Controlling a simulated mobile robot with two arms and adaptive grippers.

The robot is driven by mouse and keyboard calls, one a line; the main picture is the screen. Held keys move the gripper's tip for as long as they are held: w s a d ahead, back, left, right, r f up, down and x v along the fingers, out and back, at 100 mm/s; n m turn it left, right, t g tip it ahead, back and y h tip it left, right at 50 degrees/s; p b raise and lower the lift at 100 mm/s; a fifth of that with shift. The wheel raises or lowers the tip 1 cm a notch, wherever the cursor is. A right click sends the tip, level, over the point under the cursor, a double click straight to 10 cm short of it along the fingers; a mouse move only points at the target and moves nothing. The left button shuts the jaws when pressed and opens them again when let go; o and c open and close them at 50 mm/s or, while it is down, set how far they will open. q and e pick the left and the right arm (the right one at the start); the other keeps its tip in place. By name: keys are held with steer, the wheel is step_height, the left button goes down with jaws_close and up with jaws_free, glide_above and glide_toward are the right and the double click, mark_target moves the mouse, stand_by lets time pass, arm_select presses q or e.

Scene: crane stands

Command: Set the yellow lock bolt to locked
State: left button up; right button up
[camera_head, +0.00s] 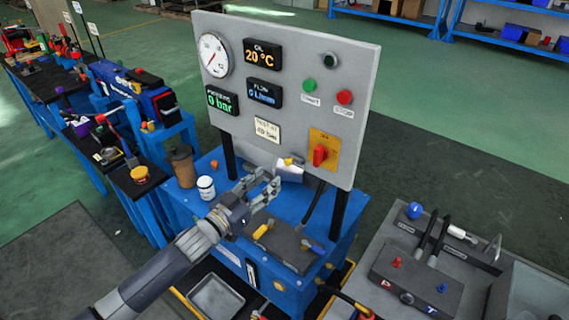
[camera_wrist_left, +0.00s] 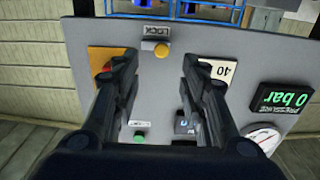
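The yellow lock bolt (camera_head: 288,162) is a small knob at the lower edge of the grey panel (camera_head: 285,60). In the left wrist view, where the panel appears upside down, the bolt (camera_wrist_left: 161,49) sits beside a small LOCK label (camera_wrist_left: 157,31). Its exact setting is too small to tell. My left gripper (camera_head: 271,179) is in front of the panel's lower edge, close to the bolt. Its fingers are spread and empty in the left wrist view (camera_wrist_left: 153,65), with the bolt showing between and beyond the tips. My right gripper is not in view.
A red rotary switch on an orange plate (camera_head: 323,149) sits right of the bolt. A brown cup (camera_head: 183,166) and white jar (camera_head: 206,188) stand left on the blue stand.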

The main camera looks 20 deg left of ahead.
mark_target(287, 164)
arm_select(q)
steer(key=p+x, duration=0.1)
steer(key=x, duration=0.7)
steer(key=shift+w+a, duration=0.1)
steer(key=shift+w+f, duration=0.1)
steer(key=shift+w, duration=0.4)
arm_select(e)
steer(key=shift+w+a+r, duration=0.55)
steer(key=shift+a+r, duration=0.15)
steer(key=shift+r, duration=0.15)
arm_select(q)
steer(key=shift+c, duration=0.5)
jaws_close()
steer(key=shift+d, duration=0.25)
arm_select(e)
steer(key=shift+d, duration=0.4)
